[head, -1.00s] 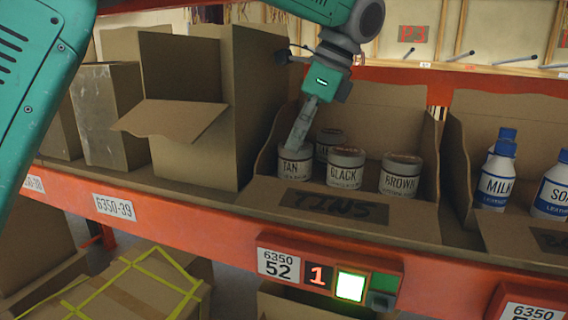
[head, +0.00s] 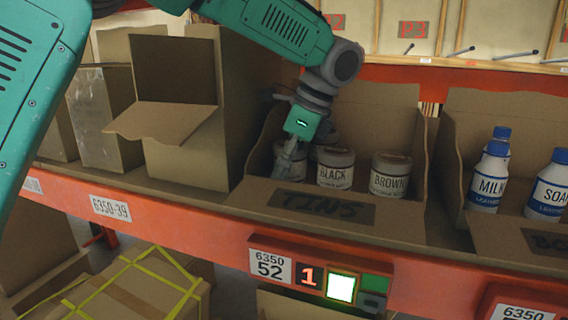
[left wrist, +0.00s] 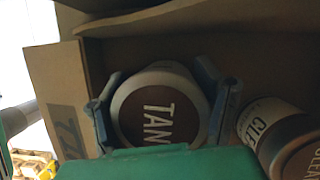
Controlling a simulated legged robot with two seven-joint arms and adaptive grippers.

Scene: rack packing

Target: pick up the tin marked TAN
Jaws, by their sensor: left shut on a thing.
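The tin marked TAN (left wrist: 158,112) shows lid-up in the left wrist view, with a pale rim and a brown top. My left gripper (head: 289,165) reaches down into the tins box from above. In the left wrist view its two fingers stand on either side of the TAN tin, shut on it. My right gripper is not in view.
The tins' cardboard box (head: 400,212) has a low front lip and a tall left wall close to my gripper. An open carton (head: 180,150) stands left of it. The orange shelf edge (head: 200,228) runs below.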

